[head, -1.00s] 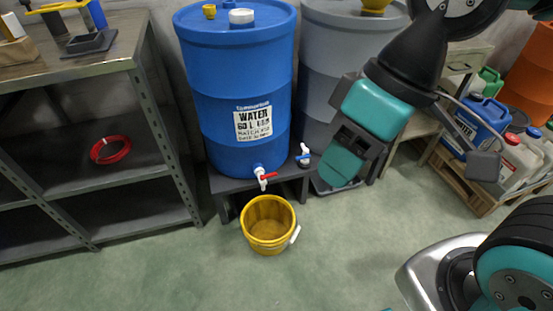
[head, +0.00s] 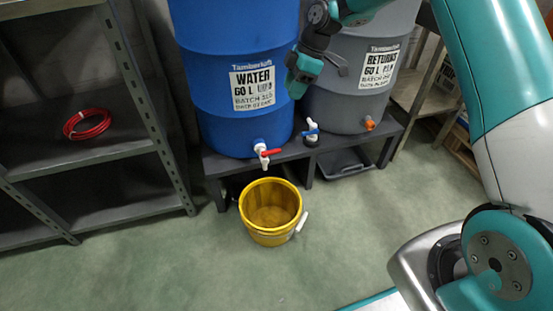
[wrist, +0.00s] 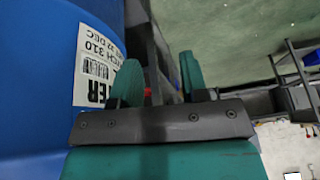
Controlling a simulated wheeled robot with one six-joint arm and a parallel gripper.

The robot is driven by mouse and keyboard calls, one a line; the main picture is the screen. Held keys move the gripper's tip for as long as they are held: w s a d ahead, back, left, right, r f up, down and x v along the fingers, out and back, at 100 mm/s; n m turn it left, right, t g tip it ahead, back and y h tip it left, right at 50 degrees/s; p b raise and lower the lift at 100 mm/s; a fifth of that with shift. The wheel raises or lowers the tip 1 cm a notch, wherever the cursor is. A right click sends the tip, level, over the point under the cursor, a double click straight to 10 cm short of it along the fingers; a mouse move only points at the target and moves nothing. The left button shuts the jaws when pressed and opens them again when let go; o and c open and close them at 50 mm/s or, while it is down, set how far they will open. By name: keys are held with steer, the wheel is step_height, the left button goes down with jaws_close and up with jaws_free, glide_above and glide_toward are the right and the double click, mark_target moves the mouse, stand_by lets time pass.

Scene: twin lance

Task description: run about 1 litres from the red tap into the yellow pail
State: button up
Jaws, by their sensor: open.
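The red tap (head: 269,153) has a red lever and white body. It sits low on the front of the blue water drum (head: 215,110). The yellow pail (head: 270,232) stands upright on the floor below and slightly in front of the tap; its visible inside looks empty. My gripper (head: 292,85) is in front of the drum's right side, above and to the right of the red tap, apart from it. In the wrist view my gripper (wrist: 160,85) has two teal fingers spread apart with nothing between them, beside the drum's label (wrist: 97,62).
A blue-handled tap (head: 312,130) stands right of the red tap on the dark stand (head: 220,165). A grey drum (head: 350,110) with an orange fitting stands right. Shelving (head: 90,152) holding a red hose coil (head: 87,124) stands left. Floor in front of the pail is clear.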

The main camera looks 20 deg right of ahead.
steer(key=n+b, duration=0.1)
glide_toward(275, 150)
steer(key=b+x, duration=0.5)
steer(key=x, duration=0.3)
steer(key=shift+f+b, duration=0.2)
steer(key=shift+b, duration=0.2)
steer(key=shift+c, duration=0.2)
jaws_close()
